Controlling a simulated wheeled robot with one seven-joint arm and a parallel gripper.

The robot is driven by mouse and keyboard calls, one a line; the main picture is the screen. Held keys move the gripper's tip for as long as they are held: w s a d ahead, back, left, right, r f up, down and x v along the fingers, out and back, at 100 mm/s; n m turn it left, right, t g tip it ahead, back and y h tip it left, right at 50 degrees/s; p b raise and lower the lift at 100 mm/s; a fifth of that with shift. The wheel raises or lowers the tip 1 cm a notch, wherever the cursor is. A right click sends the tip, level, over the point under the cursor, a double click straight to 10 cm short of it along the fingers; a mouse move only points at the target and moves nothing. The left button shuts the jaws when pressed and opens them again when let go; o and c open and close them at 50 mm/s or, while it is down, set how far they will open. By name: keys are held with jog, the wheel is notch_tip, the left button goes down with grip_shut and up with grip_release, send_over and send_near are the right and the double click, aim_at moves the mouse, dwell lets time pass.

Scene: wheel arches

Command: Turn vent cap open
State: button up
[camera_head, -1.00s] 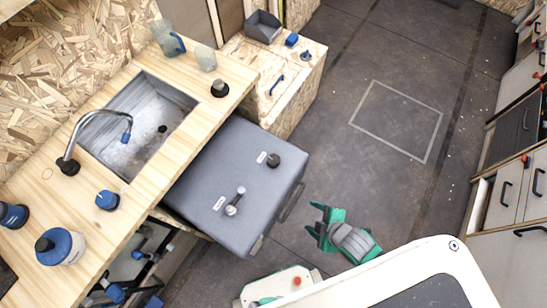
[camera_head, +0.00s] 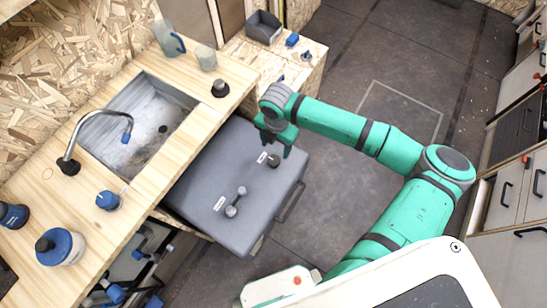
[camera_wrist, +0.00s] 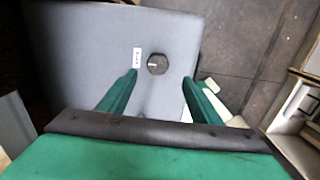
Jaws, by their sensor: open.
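The vent cap is a dark faceted knob (camera_head: 273,160) on top of a grey box (camera_head: 215,165), beside a small white label. It also shows in the wrist view as the vent cap (camera_wrist: 157,64), just beyond and between my fingertips. My gripper (camera_head: 275,146) is open, pointing down over the box close to the cap. In the wrist view, the green fingers of my gripper (camera_wrist: 160,78) stand apart on either side with nothing between them. I cannot tell whether a finger touches the cap, and its marking is too small to read.
A metal lever fitting (camera_head: 235,202) with its own label sits on the same box top. A wooden counter (camera_head: 150,195) with a sink (camera_head: 125,145) and faucet runs along the left. A wooden cabinet (camera_head: 305,75) stands behind. Open floor (camera_head: 345,200) lies to the right.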

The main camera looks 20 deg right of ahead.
aim_at(274, 160)
jog(key=f, duration=1)
jog(key=shift+w+a+f, duration=0.15)
jog(key=shift+a+f, duration=0.05)
jog(key=shift+a, duration=0.05)
jog(key=c, duration=1)
